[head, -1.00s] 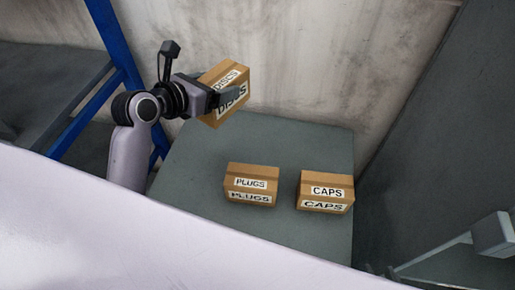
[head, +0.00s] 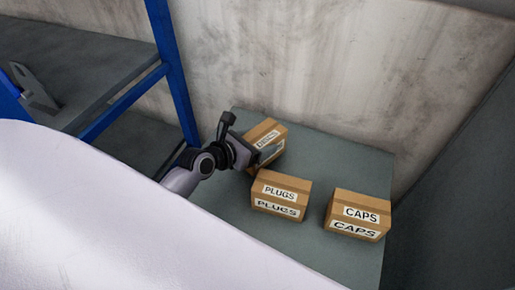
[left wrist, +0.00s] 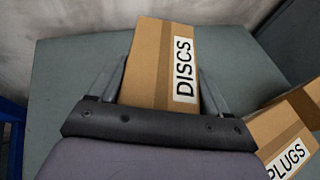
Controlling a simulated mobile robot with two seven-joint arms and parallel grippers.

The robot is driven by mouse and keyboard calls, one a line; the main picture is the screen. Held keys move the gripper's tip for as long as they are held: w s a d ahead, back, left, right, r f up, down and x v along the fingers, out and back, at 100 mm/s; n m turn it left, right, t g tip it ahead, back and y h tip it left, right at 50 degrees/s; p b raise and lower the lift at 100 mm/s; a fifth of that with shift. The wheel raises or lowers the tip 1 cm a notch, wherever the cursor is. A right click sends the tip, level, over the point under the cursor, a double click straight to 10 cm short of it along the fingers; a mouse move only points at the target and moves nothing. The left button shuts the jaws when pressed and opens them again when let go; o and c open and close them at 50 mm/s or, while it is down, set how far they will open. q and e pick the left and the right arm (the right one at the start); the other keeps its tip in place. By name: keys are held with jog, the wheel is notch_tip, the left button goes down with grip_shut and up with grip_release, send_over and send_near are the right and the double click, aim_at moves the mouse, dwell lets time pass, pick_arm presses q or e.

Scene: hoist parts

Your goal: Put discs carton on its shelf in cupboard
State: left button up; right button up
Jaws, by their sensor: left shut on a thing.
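The discs carton (head: 268,135) is a brown box with a white DISCS label. It also shows in the left wrist view (left wrist: 151,62), between the two fingers. My left gripper (head: 253,155) is shut on it, over the far left part of the grey table. I cannot tell whether the carton touches the table top. In the left wrist view the left gripper (left wrist: 158,90) has a finger on each side of the carton. My right gripper is not in view. The cupboard is not clearly in view.
The plugs carton (head: 281,194) stands on the grey table (head: 330,160) close in front of the discs carton. The caps carton (head: 358,214) stands to its right. A grey shelf rack with a blue post (head: 172,70) is at the left. A concrete wall is behind.

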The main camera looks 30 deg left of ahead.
pick_arm(q)
jog(key=shift+f, duration=0.95)
jog(key=shift+f, duration=0.1)
jog(key=o, duration=1.1)
jog(key=shift+f, duration=0.1)
